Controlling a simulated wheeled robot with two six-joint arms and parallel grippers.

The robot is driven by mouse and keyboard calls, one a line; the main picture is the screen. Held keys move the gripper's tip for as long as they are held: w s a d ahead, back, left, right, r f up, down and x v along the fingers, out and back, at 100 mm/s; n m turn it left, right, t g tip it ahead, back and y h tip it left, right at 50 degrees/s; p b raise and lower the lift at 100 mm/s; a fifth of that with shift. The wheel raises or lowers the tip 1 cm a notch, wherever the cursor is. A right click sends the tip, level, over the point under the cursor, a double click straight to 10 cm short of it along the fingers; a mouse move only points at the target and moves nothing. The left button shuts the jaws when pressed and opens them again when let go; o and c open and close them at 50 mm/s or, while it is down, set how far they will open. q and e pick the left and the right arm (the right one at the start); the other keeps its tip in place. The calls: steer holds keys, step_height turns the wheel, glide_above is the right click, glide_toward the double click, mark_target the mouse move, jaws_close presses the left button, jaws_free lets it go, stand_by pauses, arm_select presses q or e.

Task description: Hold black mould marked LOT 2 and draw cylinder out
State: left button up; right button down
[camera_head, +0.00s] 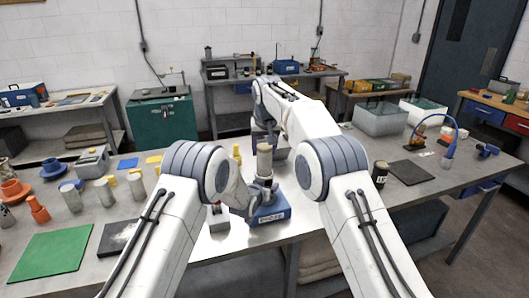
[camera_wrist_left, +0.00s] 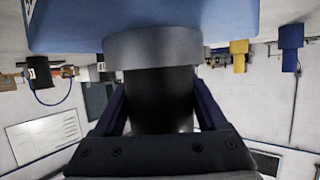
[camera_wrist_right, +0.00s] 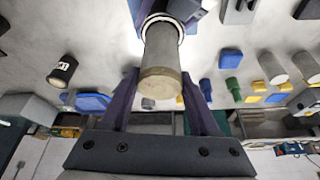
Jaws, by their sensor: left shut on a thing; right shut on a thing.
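A grey cylinder with a tan end (camera_wrist_right: 160,80) stands upright in the right wrist view, and it also shows in the head view (camera_head: 264,162). My right gripper (camera_wrist_right: 168,88) is shut on its upper part. Its far end meets a pale ring (camera_wrist_right: 163,20); whether it is still inside cannot be told. The black mould (camera_wrist_left: 158,98) is in the left wrist view, with my left gripper (camera_wrist_left: 155,112) shut around it. A grey collar (camera_wrist_left: 153,47) joins it to the blue base (camera_wrist_left: 180,22), which stands on the bench in the head view (camera_head: 268,216). No LOT 2 marking is readable on the held mould.
Another black mould with a pale label (camera_head: 380,174) stands to the right, near a dark mat (camera_head: 411,172). Several grey cylinders, a green mat (camera_head: 45,255) and a dark plate (camera_head: 120,238) are at the left.

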steer(key=shift+r, duration=0.2)
steer(key=shift+r, duration=1.45)
arm_select(q)
steer(key=o, duration=1.3)
steer(key=shift+s, duration=0.1)
